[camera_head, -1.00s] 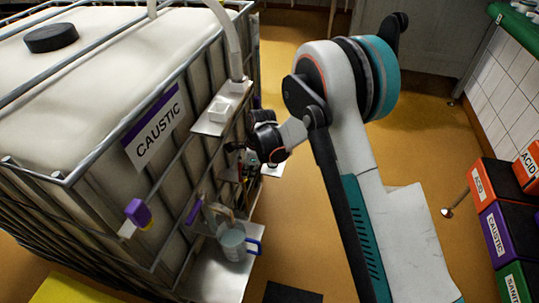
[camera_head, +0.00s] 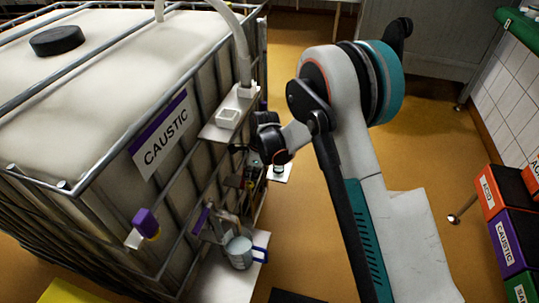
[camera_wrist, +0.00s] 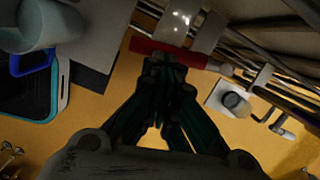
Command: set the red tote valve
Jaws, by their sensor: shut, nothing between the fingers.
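The red valve handle (camera_wrist: 185,53) shows in the wrist view as a red bar just beyond my fingertips. My gripper (camera_wrist: 163,65) is shut and empty, with its fingertips close to the bar. I cannot tell whether they touch it. In the head view, my wrist (camera_head: 268,140) is beside the caged tote's valve side, and the red handle and my fingertips cannot be made out there. The near tote (camera_head: 75,115) carries a CAUSTIC label (camera_head: 160,135) and a purple-handled valve (camera_head: 202,219).
A jug with a blue handle (camera_head: 239,252) stands on a shelf (camera_head: 215,280) under the purple valve. A small cup (camera_wrist: 235,101) sits on a white plate beyond. Labelled boxes (camera_head: 506,240) are stacked at right. Open floor (camera_head: 430,150) lies right of my arm.

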